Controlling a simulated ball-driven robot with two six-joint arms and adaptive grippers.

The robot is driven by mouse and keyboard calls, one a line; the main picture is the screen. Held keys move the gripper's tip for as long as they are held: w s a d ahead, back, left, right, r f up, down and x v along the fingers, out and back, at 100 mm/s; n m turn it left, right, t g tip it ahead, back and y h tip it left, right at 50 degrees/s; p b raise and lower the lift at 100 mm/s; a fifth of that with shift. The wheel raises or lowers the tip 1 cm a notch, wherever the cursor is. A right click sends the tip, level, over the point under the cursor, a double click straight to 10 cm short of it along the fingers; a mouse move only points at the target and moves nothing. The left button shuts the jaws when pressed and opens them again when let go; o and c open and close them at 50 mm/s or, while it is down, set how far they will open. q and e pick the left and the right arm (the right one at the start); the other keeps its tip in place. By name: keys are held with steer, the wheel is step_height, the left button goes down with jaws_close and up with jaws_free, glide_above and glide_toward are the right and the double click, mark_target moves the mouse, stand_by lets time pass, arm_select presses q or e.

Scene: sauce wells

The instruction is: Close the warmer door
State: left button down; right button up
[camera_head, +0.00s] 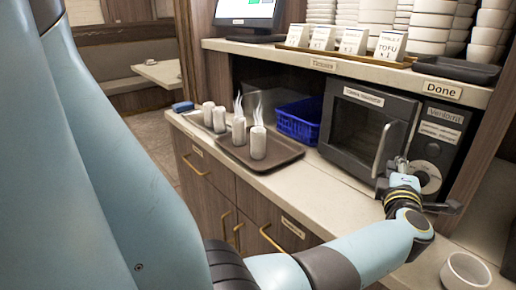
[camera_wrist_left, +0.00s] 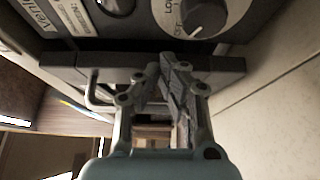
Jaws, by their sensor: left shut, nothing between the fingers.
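The warmer is a dark box on the counter. Its door (camera_head: 352,122) has a dark window and a pale upright handle (camera_head: 381,150) on its right side. The door looks about in line with the control panel (camera_head: 433,135); I cannot tell whether a small gap is left. My left gripper (camera_head: 401,163) is just right of the handle, in front of the panel's lower part. In the left wrist view its fingers (camera_wrist_left: 160,68) are together and empty, below the round dial (camera_wrist_left: 200,16). I cannot tell whether they touch the warmer. My right gripper is out of view.
A brown tray (camera_head: 228,157) with white cups stands left of the warmer, by a blue basket (camera_head: 299,120). A shelf (camera_head: 342,68) with bowls and small signs runs above. A white bowl (camera_head: 466,271) stands at lower right. The counter in front of the door is clear.

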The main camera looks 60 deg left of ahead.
arm_select(q)
step_height(320, 180, up, 10)
steer(key=shift+f, duration=0.25)
steer(key=shift+r+m, duration=0.25)
steer(key=shift+m, duration=0.05)
steer(key=r+m, duration=0.1)
steer(key=r+m+t, duration=0.1)
steer(key=r+m, duration=0.1)
steer(key=m, duration=0.1)
steer(key=shift+d+t, duration=0.25)
steer(key=shift+t, duration=0.15)
steer(key=m+t+h+p, duration=0.1)
steer(key=m+h+p, duration=0.4)
steer(key=m, duration=1.3)
glide_toward(409, 124)
steer(key=s+a+f+h+b, duration=0.2)
steer(key=s+f, duration=0.7)
steer(key=s, duration=0.2)
steer(key=x, duration=1.3)
steer(key=shift+w+a+b, duration=0.25)
steer(key=shift+a+b, duration=0.1)
steer(key=shift+a, duration=0.1)
steer(key=shift+r, duration=0.1)
